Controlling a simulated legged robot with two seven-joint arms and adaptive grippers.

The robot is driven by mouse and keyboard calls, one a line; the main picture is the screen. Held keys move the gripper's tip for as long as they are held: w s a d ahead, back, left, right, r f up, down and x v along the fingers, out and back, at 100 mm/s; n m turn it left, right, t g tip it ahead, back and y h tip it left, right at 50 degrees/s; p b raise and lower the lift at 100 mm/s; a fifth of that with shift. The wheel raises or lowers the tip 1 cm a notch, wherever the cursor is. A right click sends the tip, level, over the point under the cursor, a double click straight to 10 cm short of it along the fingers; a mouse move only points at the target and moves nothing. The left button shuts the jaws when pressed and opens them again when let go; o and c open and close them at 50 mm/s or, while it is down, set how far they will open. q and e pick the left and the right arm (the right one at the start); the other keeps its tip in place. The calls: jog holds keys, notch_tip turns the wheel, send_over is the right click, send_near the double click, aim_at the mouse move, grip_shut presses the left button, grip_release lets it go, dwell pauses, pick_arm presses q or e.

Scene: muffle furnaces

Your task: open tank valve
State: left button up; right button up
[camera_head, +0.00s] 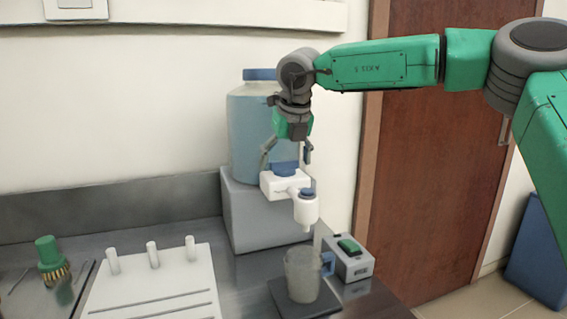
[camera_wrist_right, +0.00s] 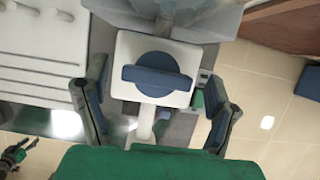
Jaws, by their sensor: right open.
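The tank (camera_head: 250,130) is a pale blue bottle with a dark blue cap, upright on a grey block. The valve is a white body (camera_head: 270,187) with a blue handle (camera_head: 286,168) on top and a white spout (camera_head: 306,208) below. In the right wrist view the blue handle (camera_wrist_right: 157,82) lies crosswise on the white valve block (camera_wrist_right: 150,47). My right gripper (camera_head: 286,158) is open above the valve, its fingers on either side of the handle. In the right wrist view both fingers show apart, with the handle between and ahead of them. My left gripper (camera_wrist_right: 18,152) seems to show at the lower left corner.
A clear beaker (camera_head: 302,275) with a blue handle stands on a dark plate below the spout. A grey box with a green switch (camera_head: 349,246) is right of it. A white pegged rack (camera_head: 150,285) and a green brush (camera_head: 50,258) are at left.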

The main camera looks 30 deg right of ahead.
jog(key=shift+d+f, duration=0.25)
jog(key=shift+d, duration=0.2)
jog(key=shift+a+r, duration=0.1)
jog(key=shift+a, duration=0.2)
jog(key=shift+c, duration=0.8)
jog(key=shift+a+r, duration=0.1)
jog(key=shift+a, duration=0.3)
jog(key=c, duration=1)
jog(key=shift+d, duration=0.1)
